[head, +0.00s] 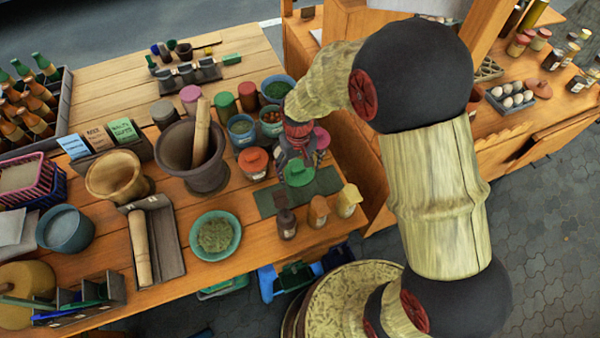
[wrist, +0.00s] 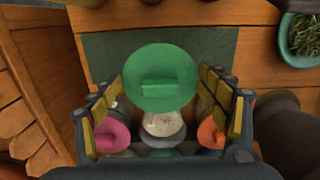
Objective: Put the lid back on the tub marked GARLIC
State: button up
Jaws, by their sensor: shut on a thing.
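A round green lid (wrist: 155,62) with a bar handle is between the fingertips of my gripper (wrist: 161,80), which is shut on it. In the head view the green lid (head: 299,174) shows just below my gripper (head: 297,150), over the dark green mat (head: 327,181). An open tub (wrist: 163,124) with pale contents shows just beyond the lid in the wrist view, partly covered by it. It stands between a pink-lidded tub (wrist: 112,136) and an orange-lidded tub (wrist: 211,134). My arm hides the open tub in the head view. I cannot read any tub's marking.
Small bottles (head: 318,211) stand at the table's front edge beside the mat. A bowl of herbs (head: 216,236) and a large mortar (head: 190,158) stand to the left. More tubs (head: 241,130) stand behind. Part of the mat is bare.

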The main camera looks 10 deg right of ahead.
jog(key=w+a+r+p, duration=0.25)
jog(key=w+r, duration=0.25)
jog(key=w, duration=0.7)
notch_tip(320, 180, down, 6)
jog(key=b, duration=0.4)
jog(key=shift+b, duration=0.35)
jog(key=shift+s+p, duration=0.15)
jog(key=shift+p, duration=0.2)
dwell(0.5)
jog(key=shift+f, duration=0.15)
dwell(1.6)
jog(key=o, duration=0.9)
jog(key=shift+o, duration=0.9)
notch_tip(320, 180, up, 7)
jog(key=p, duration=0.5)
